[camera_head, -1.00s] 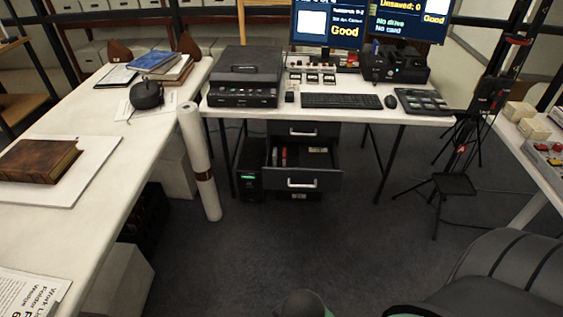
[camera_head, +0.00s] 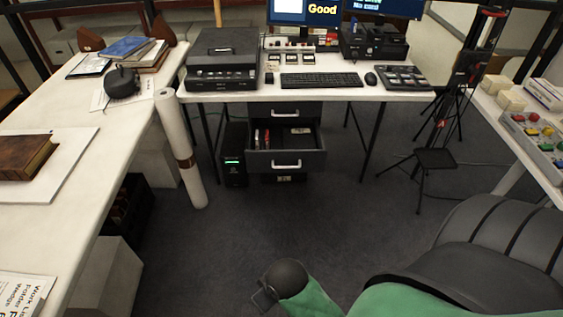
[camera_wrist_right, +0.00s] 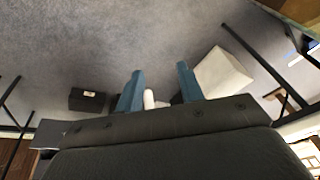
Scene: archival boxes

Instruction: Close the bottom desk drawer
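The open desk drawer (camera_head: 262,163) is under the desk in the head view. It is pulled out toward me, with a pale bar handle (camera_head: 286,166) on its dark front. Small red and pale items lie inside it. The drawer front above it (camera_head: 300,109) is closed. My right gripper (camera_wrist_right: 160,80) shows in the right wrist view with its two blue fingers apart and nothing held between them. The right wrist view does not clearly show the drawer. My left gripper is not in view. Neither gripper is seen at the drawer.
A black computer tower (camera_head: 233,155) stands left of the drawer. A white roll (camera_head: 182,150) leans by the left table. A tripod (camera_head: 437,158) stands to the right and a dark padded chair (camera_head: 480,250) at lower right. The carpet before the drawer is clear.

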